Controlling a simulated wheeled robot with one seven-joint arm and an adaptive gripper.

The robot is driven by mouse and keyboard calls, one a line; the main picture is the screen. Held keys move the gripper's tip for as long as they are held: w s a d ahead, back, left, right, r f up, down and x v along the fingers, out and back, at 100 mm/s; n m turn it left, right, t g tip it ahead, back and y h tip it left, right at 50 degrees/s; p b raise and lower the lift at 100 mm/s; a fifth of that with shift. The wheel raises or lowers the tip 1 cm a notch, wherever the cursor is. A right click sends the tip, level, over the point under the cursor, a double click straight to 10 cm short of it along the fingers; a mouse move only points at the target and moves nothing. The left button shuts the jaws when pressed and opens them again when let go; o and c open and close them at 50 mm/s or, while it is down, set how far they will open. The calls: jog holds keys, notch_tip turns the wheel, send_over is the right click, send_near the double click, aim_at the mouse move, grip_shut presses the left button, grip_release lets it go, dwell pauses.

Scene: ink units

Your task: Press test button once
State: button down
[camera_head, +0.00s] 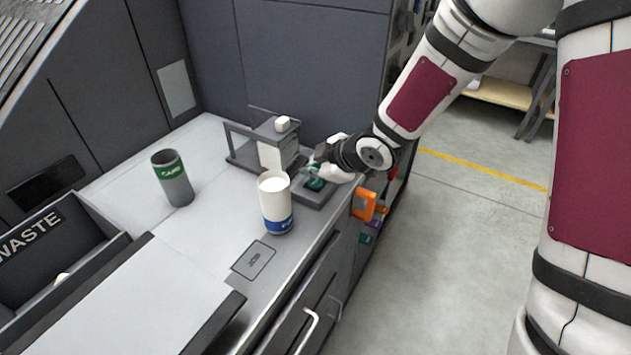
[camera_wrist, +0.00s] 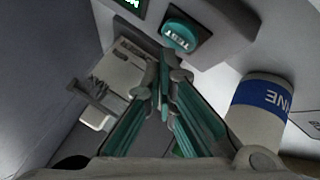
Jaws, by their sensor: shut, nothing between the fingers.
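The green test button (camera_wrist: 181,34), a round cap lettered TEST, sits on a grey housing in the wrist view. It appears raised and lies just beyond my fingertips, slightly to the right. My gripper (camera_wrist: 163,88) is shut and empty, its teal fingers together; I cannot tell whether the tips touch anything. In the head view my gripper (camera_head: 318,170) is over the small grey button box (camera_head: 313,198) at the counter's right edge, and partly hides the button.
A white cup with a blue band (camera_head: 275,205) stands just left of the box. A grey frame device (camera_head: 262,145) stands behind. A grey CARD cup (camera_head: 173,178) and a waste bin (camera_head: 60,265) are farther left. Orange handle (camera_head: 363,204) hangs off the right edge.

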aim_at(314, 184)
jog(key=shift+f, duration=0.1)
dwell(0.3)
jog(key=shift+f+b, duration=0.35)
jog(key=shift+b, duration=0.05)
jog(key=shift+f+b, duration=0.45)
jog(key=shift+f, duration=0.05)
dwell(0.8)
dwell(0.3)
jog(key=shift+r+p, duration=0.9)
jog(key=shift+r, duration=0.05)
notch_tip(314, 184, up, 5)
jog(key=p, duration=0.5)
dwell(0.7)
